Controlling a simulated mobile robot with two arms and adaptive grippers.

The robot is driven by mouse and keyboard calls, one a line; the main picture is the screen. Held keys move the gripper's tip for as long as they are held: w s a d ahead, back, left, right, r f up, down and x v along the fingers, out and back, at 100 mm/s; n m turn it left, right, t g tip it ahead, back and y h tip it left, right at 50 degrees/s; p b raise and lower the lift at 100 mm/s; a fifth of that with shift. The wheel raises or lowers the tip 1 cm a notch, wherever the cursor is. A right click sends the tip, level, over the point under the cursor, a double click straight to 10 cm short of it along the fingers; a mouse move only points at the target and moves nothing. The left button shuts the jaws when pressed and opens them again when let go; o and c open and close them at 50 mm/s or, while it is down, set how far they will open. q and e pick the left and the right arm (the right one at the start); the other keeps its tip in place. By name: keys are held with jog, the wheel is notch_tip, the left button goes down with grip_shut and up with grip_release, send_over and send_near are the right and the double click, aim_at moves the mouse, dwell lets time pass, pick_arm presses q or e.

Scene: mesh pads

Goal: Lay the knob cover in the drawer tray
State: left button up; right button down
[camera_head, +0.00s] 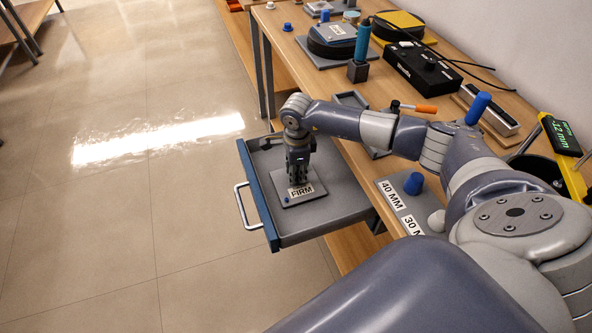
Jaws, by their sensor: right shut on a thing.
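The drawer tray (338,205) is pulled out from under the workbench, with a blue front and a pale bar handle. My right gripper (298,181) points straight down inside the drawer, over a grey pad (315,199) labelled FIRM. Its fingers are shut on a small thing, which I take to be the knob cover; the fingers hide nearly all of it. I cannot tell whether it touches the pad. A small blue spot shows on the pad's left corner. My left gripper is not in view.
On the bench (361,163) are a grey board (394,208) with 40 MM and 30 M labels and a blue knob (413,183), a black control box (415,69), and a blue-handled tool (362,40). A dark object (266,143) lies at the drawer's far left. The drawer's right side is bare.

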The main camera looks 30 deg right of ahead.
jog(key=c, duration=1.3)
grip_release()
notch_tip(320, 180, up, 12)
jog(key=s, duration=0.1)
jog(key=shift+a, duration=0.25)
